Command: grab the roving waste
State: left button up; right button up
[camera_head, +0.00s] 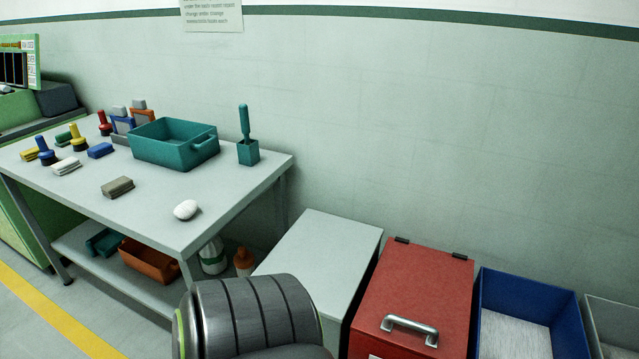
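A small white rounded clump (186,209), which looks like the roving waste, lies on the grey table (226,205) near its front right corner. It lies apart from the other things on the table, and nothing covers it. Neither of my grippers shows in the head view.
A teal bin (172,150), a brush in a holder (248,150), a grey-brown block (117,187) and several coloured tools stand on the table. Right of it are a grey box (325,255), a red lidded box (420,300) and a blue open bin (528,290).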

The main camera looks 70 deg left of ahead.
aim_at(186, 210)
jog(key=u, duration=3.05)
